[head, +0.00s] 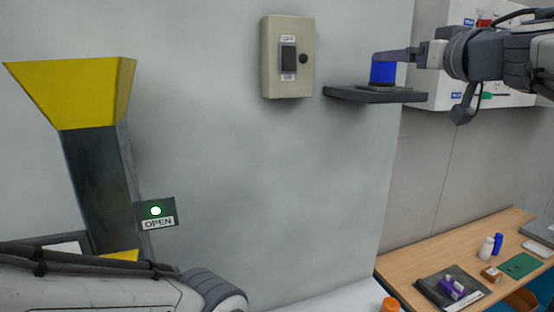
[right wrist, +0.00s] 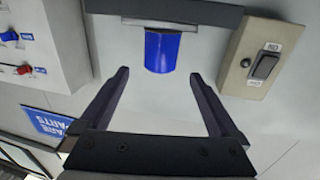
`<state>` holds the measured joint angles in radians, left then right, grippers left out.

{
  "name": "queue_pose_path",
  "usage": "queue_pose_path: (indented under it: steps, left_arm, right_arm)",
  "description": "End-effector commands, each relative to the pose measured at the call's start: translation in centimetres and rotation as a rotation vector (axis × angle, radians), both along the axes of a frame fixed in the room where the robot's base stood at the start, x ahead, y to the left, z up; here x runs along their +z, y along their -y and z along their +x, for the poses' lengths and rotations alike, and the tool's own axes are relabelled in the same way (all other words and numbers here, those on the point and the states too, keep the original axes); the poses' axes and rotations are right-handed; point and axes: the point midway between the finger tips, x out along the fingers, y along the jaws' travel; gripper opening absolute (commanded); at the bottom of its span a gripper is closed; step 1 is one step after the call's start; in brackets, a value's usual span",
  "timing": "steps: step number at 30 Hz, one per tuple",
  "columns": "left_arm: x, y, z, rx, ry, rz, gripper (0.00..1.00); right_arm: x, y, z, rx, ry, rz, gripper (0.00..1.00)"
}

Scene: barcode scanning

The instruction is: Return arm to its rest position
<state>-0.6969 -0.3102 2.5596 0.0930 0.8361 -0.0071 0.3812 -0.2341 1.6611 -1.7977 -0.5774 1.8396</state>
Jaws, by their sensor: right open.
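My right gripper (head: 378,55) reaches in from the upper right toward a blue cylinder (head: 383,73) standing on a small dark wall shelf (head: 345,94). In the right wrist view, the gripper (right wrist: 159,73) has its two dark fingers spread wide. The blue cylinder (right wrist: 161,50) shows between and beyond the fingertips, with clear gaps on both sides, against the shelf (right wrist: 215,14). Nothing is held. Part of my left arm shows at the bottom left of the head view. Its gripper is out of view.
A beige switch box (head: 271,60) is on the wall left of the shelf. A yellow hopper (head: 75,90) with an OPEN sign (head: 156,212) stands at left. A white panel (head: 430,80) is behind my right arm. A desk (head: 425,262) holds small items at lower right.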

Motion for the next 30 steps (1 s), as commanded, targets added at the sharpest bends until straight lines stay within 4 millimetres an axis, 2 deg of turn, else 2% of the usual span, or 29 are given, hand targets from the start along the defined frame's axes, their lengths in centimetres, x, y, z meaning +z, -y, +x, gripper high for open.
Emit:
queue_pose_path:
  steps: [1,6,11,12,16,26,30]
  left_arm:
    - [0.3,0.0,0.0,0.0,0.0,0.0,0.97]
    - [0.7,0.0,0.0,-0.001,-0.001,0.001,0.97]
    - [0.8,0.0,0.0,-0.001,-0.001,0.001,0.97]
    - [1.3,0.0,0.0,-0.001,-0.001,0.001,0.97]
    - [1.6,0.0,0.0,-0.001,-0.001,0.001,0.97]
    - [1.6,0.0,0.0,-0.001,-0.001,0.001,0.97]
    - [1.1,0.0,0.0,-0.001,-0.001,0.001,0.97]
  right_arm:
    - [0.0,-0.3,1.1,0.005,-0.003,0.001,0.97]
    - [0.0,-0.9,4.2,0.003,-0.001,0.0,0.97]
    - [-0.3,-1.2,6.1,0.002,-0.001,0.002,0.97]
    - [0.7,-1.1,5.9,0.0,0.004,-0.001,0.97]
    - [1.2,-1.1,5.9,0.0,0.002,-0.001,0.97]
    - [1.2,-1.0,5.8,0.0,0.001,-0.001,0.97]
    - [0.5,-1.0,5.8,0.0,0.001,0.001,0.97]
